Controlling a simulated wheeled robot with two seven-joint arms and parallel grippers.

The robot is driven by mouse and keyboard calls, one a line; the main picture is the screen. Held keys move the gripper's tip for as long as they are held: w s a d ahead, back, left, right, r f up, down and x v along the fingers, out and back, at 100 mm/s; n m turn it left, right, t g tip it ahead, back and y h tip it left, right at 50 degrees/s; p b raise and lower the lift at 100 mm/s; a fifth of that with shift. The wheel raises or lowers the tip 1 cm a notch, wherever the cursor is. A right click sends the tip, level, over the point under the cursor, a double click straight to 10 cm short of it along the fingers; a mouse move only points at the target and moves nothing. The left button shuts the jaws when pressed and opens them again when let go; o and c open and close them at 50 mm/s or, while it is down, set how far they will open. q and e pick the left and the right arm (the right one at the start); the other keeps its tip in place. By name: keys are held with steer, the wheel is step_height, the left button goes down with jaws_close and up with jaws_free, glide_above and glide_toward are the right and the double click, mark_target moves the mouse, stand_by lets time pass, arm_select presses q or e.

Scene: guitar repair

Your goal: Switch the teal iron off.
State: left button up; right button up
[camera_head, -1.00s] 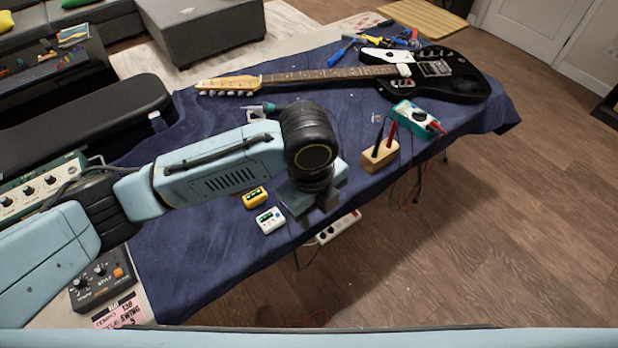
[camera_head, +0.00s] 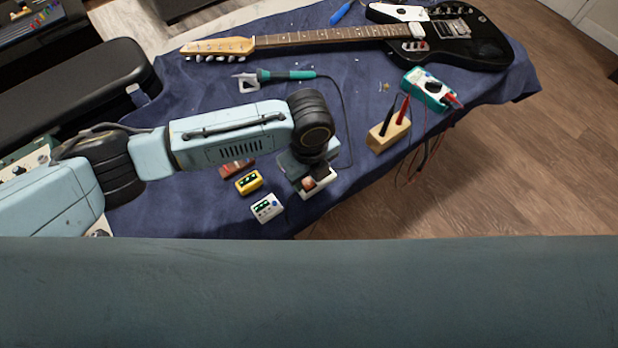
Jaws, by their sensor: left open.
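The teal iron (camera_head: 287,74) is a soldering iron lying across the blue-covered table, its tip end near a small white holder (camera_head: 247,82). Its dark cable runs right and then down past my left wrist. No switch can be made out on it. My left gripper (camera_head: 312,181) points down near the table's front edge, its jaws open and partly hidden by the wrist. A pale block with a copper-coloured top (camera_head: 318,187) shows right at the jaws; I cannot tell whether they touch it. My right gripper is not in view.
A yellow pedal-like box (camera_head: 249,182), a white one (camera_head: 267,208) and a reddish-brown item (camera_head: 237,168) lie left of the gripper. A wooden block with probes (camera_head: 389,136) and a teal multimeter (camera_head: 428,89) stand to the right. A black guitar (camera_head: 455,38) lies at the back.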

arm_select(q)
steer(key=shift+f, duration=1)
jaws_close()
steer(key=shift+w+a+r+g+h+p, duration=0.2)
steer(key=shift+g+h+p, duration=0.1)
steer(key=shift+g+p, duration=0.2)
steer(key=shift+g+h, duration=0.3)
steer(key=shift+w+g+h, duration=0.2)
steer(key=shift+g+h, duration=0.2)
steer(key=shift+g, duration=0.2)
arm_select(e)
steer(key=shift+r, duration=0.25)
